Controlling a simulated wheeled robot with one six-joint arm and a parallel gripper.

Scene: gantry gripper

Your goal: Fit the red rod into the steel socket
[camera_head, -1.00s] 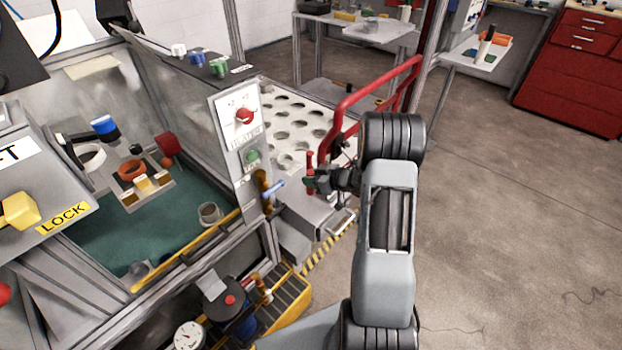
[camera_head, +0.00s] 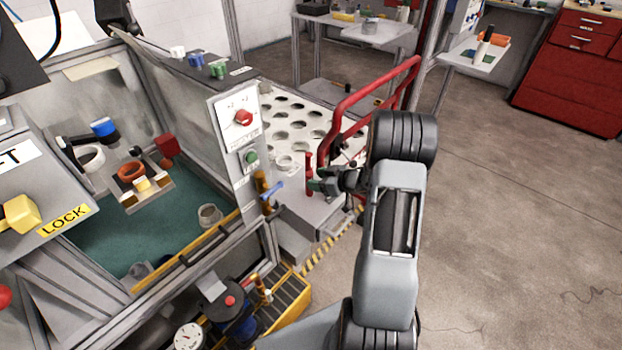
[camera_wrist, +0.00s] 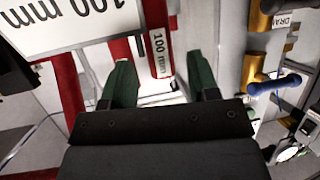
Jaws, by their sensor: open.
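The red rod (camera_head: 309,164) stands roughly upright at the near edge of the white perforated plate. The rod's lower end is hidden. A grey ring (camera_head: 285,162) sits on the plate left of the rod, and a grey cup (camera_head: 208,214) stands in the enclosure. I cannot tell which is the steel socket.
A red guard rail (camera_head: 345,103) rises just behind my gripper. The panel post (camera_head: 240,150) and a blue-handled valve (camera_head: 273,191) stand left of it. The wrist view shows a large "100 mm" sign (camera_wrist: 80,20) and the blue handle (camera_wrist: 275,85). Open floor lies right.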

